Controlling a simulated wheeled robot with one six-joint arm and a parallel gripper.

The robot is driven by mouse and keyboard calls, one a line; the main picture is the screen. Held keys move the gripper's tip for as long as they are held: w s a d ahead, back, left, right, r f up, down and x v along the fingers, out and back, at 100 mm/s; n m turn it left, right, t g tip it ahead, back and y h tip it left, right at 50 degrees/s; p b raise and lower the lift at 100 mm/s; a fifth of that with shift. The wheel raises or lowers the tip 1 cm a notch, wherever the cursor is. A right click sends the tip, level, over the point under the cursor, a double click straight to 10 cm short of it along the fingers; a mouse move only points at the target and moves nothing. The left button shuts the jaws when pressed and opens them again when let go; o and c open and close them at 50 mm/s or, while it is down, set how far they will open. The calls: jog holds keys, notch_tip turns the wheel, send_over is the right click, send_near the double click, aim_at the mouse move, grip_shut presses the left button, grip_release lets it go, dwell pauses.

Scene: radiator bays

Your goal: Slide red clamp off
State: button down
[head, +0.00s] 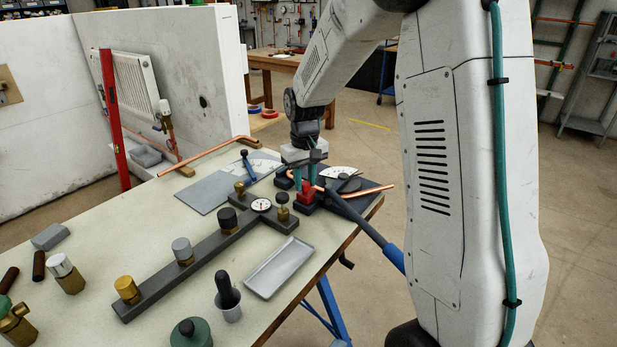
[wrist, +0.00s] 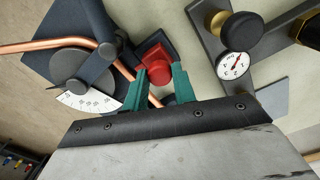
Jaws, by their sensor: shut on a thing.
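The red clamp (head: 306,194) sits on the dark pipe bender (head: 344,186) at the table's far right corner. In the wrist view the red clamp (wrist: 155,64) shows as a block between the fingertips. My gripper (head: 307,184) points down from above with its green fingers shut on the clamp; it also shows in the wrist view (wrist: 160,74). A copper pipe (head: 370,191) lies across the bender and also shows in the wrist view (wrist: 45,45). The fingers hide part of the clamp, and I cannot tell how it meets the pipe.
A dark bar (head: 205,251) with several fittings and a gauge (head: 261,205) lies left of the bender. An empty grey tray (head: 280,270) is nearer. The bender's blue handle (head: 392,255) sticks out past the table edge. A long copper pipe (head: 205,156) lies at the back.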

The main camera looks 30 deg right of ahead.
aim_at(304, 184)
jog(key=c, duration=1.4)
grip_release()
jog(key=shift+s+a, duration=0.1)
jog(key=shift+a, duration=0.1)
jog(key=shift+c, duration=0.2)
jog(key=o, duration=0.3)
jog(key=shift+a, duration=0.2)
jog(key=shift+d, duration=0.15)
jog(key=shift+r, duration=0.3)
notch_tip(304, 184, up, 7)
jog(key=shift+r, duration=0.1)
